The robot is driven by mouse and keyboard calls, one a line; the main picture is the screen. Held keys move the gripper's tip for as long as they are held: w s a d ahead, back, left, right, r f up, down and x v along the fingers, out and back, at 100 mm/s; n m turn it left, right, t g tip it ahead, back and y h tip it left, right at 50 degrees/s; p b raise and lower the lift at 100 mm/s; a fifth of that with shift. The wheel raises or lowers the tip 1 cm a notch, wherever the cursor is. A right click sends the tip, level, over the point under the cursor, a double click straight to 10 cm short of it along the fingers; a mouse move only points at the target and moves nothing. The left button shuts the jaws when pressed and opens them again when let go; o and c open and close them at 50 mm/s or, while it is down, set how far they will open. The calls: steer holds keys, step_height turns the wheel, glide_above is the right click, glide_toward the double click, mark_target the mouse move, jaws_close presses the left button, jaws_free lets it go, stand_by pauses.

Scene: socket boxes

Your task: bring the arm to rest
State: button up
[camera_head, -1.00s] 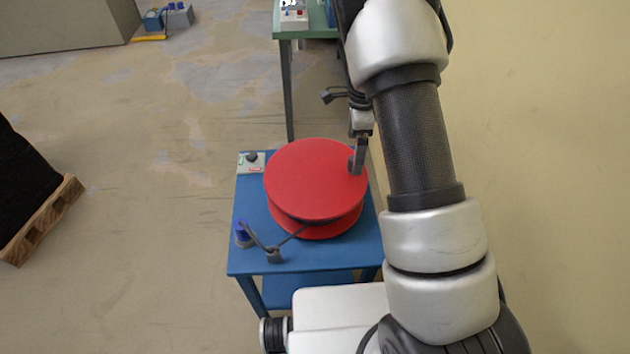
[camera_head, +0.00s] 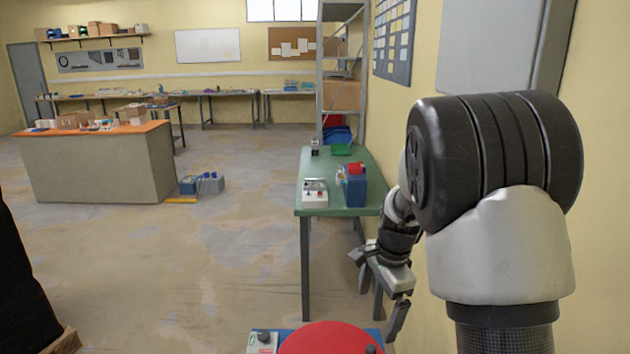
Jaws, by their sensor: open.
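My gripper (camera_head: 378,300) is at the end of my arm on the right side of the head view. Its fingers are apart and nothing shows between them. It hangs in front of the green table (camera_head: 333,243) and above the red reel (camera_head: 331,340), apart from the reel in the picture. The reel lies on the blue table (camera_head: 290,332) at the bottom edge, and most of both is cut off by the frame.
A grey and white box (camera_head: 314,194) and a blue box (camera_head: 355,187) stand on the green table. The yellow wall (camera_head: 400,130) runs close along my arm's right. A pallet (camera_head: 66,340) with a dark load is at lower left. The floor between is clear.

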steer(key=s+r+n+t+p, duration=0.2)
steer(key=s+r+n, duration=0.5)
steer(key=s+r, duration=0.7)
steer(key=s+r+n+t, duration=0.1)
steer(key=s+r+n, duration=0.2)
steer(key=s, duration=0.2)
steer(key=s+r+n+t+p, duration=0.1)
steer(key=s+r+n, duration=0.2)
steer(key=s, duration=0.3)
steer(key=shift+r+n+h, duration=0.3)
steer(key=shift+n+h, duration=0.1)
steer(key=shift+n, duration=0.4)
